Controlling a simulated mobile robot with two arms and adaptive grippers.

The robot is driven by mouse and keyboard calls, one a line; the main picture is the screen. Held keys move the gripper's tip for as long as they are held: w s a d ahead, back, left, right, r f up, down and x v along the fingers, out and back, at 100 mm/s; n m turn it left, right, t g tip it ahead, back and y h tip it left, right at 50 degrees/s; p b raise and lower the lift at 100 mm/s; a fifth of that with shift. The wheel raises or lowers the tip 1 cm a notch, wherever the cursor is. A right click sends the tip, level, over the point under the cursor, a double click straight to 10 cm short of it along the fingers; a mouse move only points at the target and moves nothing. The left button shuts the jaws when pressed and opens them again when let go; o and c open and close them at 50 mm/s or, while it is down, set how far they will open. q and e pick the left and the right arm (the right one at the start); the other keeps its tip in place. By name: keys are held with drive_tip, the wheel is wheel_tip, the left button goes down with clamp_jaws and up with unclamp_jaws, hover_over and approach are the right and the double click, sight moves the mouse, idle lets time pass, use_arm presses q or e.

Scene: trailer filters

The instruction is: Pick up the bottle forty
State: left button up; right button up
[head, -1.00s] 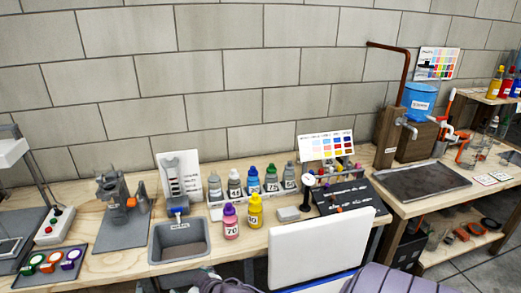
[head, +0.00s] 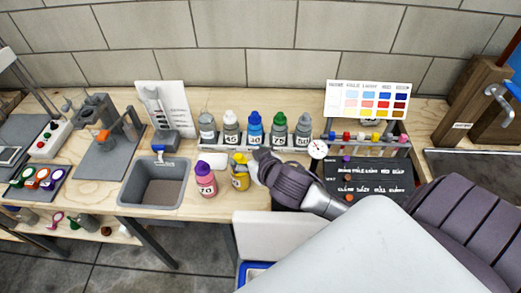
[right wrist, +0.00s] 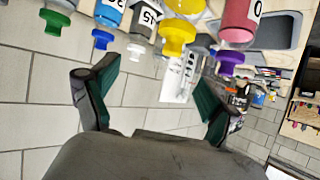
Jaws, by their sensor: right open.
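A yellow bottle (head: 241,183) stands on the wooden bench in front of the bottle rack. Its label was partly legible a second ago and seems to end in 0; my gripper now partly covers it. A pink bottle with a purple cap, marked 70 (head: 206,183), stands to its left. My right gripper (head: 260,168) is at the yellow bottle's right side, open and empty. In the right wrist view, the picture is upside down and the open fingers (right wrist: 152,95) show the yellow bottle (right wrist: 183,12) between and beyond them. My left gripper is not in view.
Several bottles stand in a white rack (head: 225,149) behind, close to the gripper. A grey sink (head: 158,184) is to the left. A dark board (head: 370,180) and dial (head: 317,149) lie right. A white block (head: 212,160) sits behind the pink bottle.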

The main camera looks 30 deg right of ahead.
sight(241, 174)
drive_tip(key=f, duration=0.3)
drive_tip(key=w+f, duration=0.1)
drive_tip(key=f, duration=0.1)
drive_tip(key=w+a+f, duration=0.1)
drive_tip(key=f, duration=0.2)
drive_tip(key=shift+w+f+p, duration=0.2)
drive_tip(key=shift+f+p, duration=0.15)
drive_tip(key=x, duration=0.3)
drive_tip(key=shift+w+f, duration=0.15)
drive_tip(key=shift+w, duration=0.15)
drive_tip(key=shift+w+f, duration=0.3)
drive_tip(key=shift+w, duration=0.2)
clamp_jaws()
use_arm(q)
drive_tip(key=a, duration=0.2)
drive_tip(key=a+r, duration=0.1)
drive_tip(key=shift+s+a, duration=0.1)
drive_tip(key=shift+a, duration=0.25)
use_arm(e)
drive_tip(key=shift+r, duration=0.15)
